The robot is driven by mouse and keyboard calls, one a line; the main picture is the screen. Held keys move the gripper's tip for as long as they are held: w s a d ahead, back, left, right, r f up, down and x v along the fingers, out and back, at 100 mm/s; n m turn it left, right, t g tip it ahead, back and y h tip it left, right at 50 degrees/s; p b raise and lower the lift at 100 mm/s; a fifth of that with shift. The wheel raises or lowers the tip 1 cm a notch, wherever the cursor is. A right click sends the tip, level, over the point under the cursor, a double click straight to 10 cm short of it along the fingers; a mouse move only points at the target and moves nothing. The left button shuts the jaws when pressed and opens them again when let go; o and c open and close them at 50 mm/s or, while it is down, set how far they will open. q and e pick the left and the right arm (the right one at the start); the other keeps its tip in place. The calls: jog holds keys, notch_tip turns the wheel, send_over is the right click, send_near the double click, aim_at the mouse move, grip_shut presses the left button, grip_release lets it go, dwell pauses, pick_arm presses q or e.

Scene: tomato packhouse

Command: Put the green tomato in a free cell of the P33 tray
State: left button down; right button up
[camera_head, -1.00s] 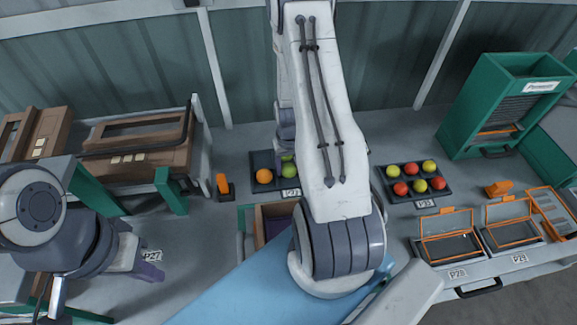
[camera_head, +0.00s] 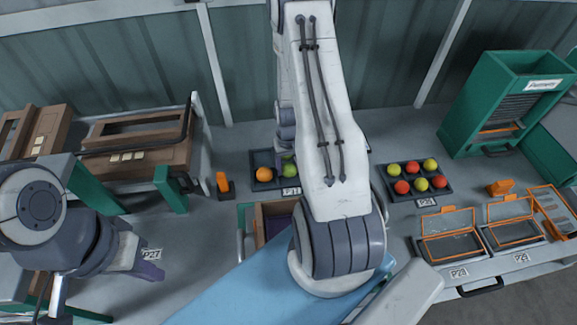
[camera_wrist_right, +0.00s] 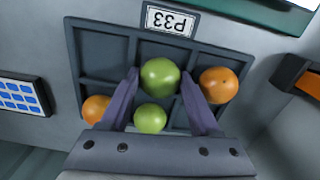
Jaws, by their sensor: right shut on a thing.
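The P33 tray (camera_wrist_right: 133,34) is dark grey, with its label upside down in the right wrist view. In that view my right gripper (camera_wrist_right: 160,78) is shut on a green tomato (camera_wrist_right: 160,74) over the tray's middle column. A second green tomato (camera_wrist_right: 150,118) sits below it, nearer the palm. One orange tomato (camera_wrist_right: 97,108) lies at lower left, another (camera_wrist_right: 217,85) at right. The upper left cell is empty.
A second tray (camera_head: 423,200) holds several red and yellow-green tomatoes at right. Orange-framed lidded boxes (camera_head: 447,222) and a green dispenser (camera_head: 497,100) stand further right. An orange block on a dark base (camera_head: 222,183) stands left of the tray. An open wooden box (camera_head: 265,210) is in front.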

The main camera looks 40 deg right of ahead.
jog(key=shift+f, duration=0.2)
jog(key=o, duration=1)
jog(key=shift+c, duration=0.4)
jog(key=shift+c, duration=1.3)
jog(key=shift+r+p, duration=2.8)
jog(key=shift+r, duration=0.75)
